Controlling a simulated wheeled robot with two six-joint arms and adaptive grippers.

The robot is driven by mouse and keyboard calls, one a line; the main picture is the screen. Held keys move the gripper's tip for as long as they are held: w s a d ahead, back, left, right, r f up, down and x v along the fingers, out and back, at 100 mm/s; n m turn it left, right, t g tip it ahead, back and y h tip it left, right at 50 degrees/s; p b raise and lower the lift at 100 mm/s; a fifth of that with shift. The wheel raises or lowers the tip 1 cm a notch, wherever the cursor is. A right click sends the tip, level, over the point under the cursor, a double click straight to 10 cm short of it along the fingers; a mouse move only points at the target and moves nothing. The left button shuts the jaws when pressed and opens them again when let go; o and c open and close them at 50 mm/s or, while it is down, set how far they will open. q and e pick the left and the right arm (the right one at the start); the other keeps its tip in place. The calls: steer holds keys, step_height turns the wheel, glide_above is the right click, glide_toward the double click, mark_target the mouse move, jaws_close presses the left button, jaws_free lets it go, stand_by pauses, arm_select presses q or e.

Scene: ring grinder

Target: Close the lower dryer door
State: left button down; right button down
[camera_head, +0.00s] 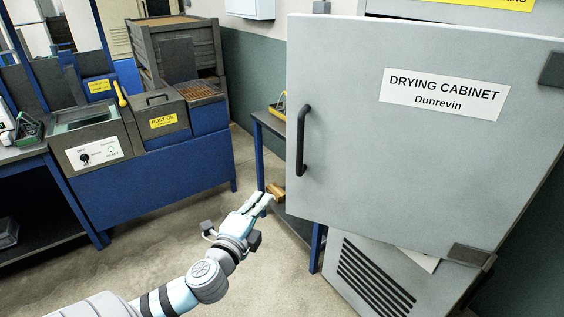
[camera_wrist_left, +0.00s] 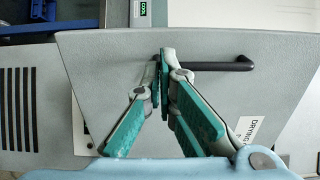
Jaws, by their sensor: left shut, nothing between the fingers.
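The grey drying cabinet door (camera_head: 345,165) fills the right of the head view, with a black handle (camera_head: 301,140) near its left edge and hinges on its right. It stands swung out from the cabinet, its lower edge overhanging the vented base. My left gripper (camera_head: 262,200) is shut and empty, just left of the door's lower left corner in the head view. In the left wrist view, the closed fingers (camera_wrist_left: 165,62) overlap one end of the handle (camera_wrist_left: 225,66) in front of the door (camera_wrist_left: 110,70); contact cannot be told. My right gripper is out of view.
A vented base panel (camera_head: 375,281) lies below the door. A narrow blue-legged table (camera_head: 260,150) stands left of the door, with a small yellow-brown item (camera_head: 275,191) by it. A blue workbench (camera_head: 155,183) stands further left. Open floor lies between.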

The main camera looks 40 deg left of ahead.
arm_select(q)
steer(key=p, duration=0.1)
glide_toward(288, 161)
steer(key=x, duration=0.5)
steer(key=shift+f, duration=0.1)
